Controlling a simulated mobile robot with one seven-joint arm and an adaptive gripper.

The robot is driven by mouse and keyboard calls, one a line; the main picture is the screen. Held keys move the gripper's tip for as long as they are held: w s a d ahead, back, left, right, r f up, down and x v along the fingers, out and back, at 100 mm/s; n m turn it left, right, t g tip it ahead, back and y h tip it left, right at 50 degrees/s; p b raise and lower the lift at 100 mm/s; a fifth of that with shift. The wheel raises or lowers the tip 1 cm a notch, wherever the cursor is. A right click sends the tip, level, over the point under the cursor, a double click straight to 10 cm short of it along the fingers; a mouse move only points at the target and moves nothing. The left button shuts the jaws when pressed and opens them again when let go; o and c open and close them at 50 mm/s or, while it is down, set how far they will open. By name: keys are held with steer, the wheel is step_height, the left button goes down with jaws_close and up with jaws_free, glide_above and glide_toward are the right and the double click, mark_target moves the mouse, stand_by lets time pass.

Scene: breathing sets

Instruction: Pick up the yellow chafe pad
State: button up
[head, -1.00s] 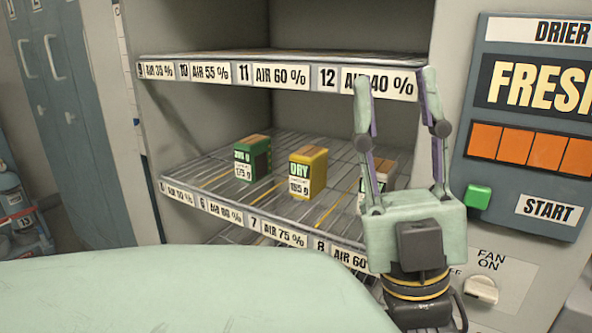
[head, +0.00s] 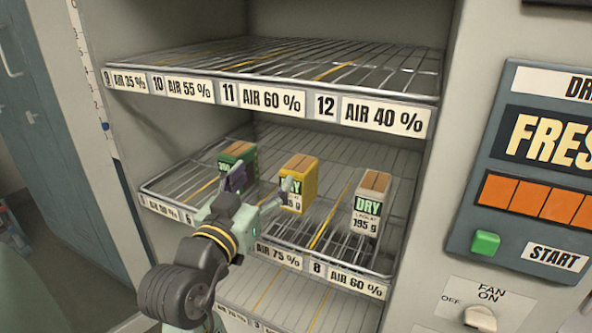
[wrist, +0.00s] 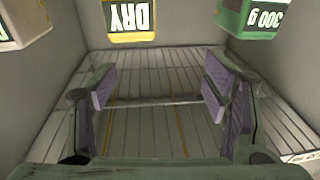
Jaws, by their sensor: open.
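The yellow chafe pad (head: 299,183) is a small box with a DRY label, standing on the middle wire shelf between a green box and a white box. In the wrist view the yellow pad (wrist: 130,20) shows upside down at the top centre, cut off by the edge. My gripper (head: 262,186) is open and empty, in front of the shelf bay and just left of the yellow pad. One finger overlaps the pad's left edge in the head view. In the wrist view my open fingers (wrist: 160,88) frame bare shelf wires below the pad.
A green box (head: 238,156) stands left of the yellow pad, partly hidden by my gripper. A white box (head: 370,203) stands to its right, with bare shelf between. An upper wire shelf (head: 290,66) overhangs, with labelled front edges. A control panel (head: 540,180) is at right.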

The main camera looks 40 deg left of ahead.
mark_target(300, 163)
steer(key=shift+w+d+f+m+h, duration=0.3)
steer(key=shift+d+f+h, duration=0.15)
steer(key=shift+f+h, duration=0.1)
steer(key=shift+w+d+f+m+h, duration=0.3)
steer(key=shift+d+f+h, duration=0.1)
steer(key=shift+h, duration=0.15)
steer(key=p+x, duration=0.1)
steer(key=x, duration=0.3)
steer(key=shift+f, duration=0.15)
steer(key=p+x, duration=0.2)
steer(key=x, duration=0.1)
steer(key=p+x, duration=0.1)
steer(key=x, duration=0.1)
steer(key=shift+w+d+r, duration=0.25)
steer(key=shift+r, duration=0.15)
steer(key=shift+w+a+f, duration=0.1)
steer(key=shift+w, duration=0.2)
steer(key=shift+c, duration=0.3)
steer(key=c, duration=1.5)
steer(key=shift+c, duration=0.3)
steer(key=shift+r, duration=0.25)
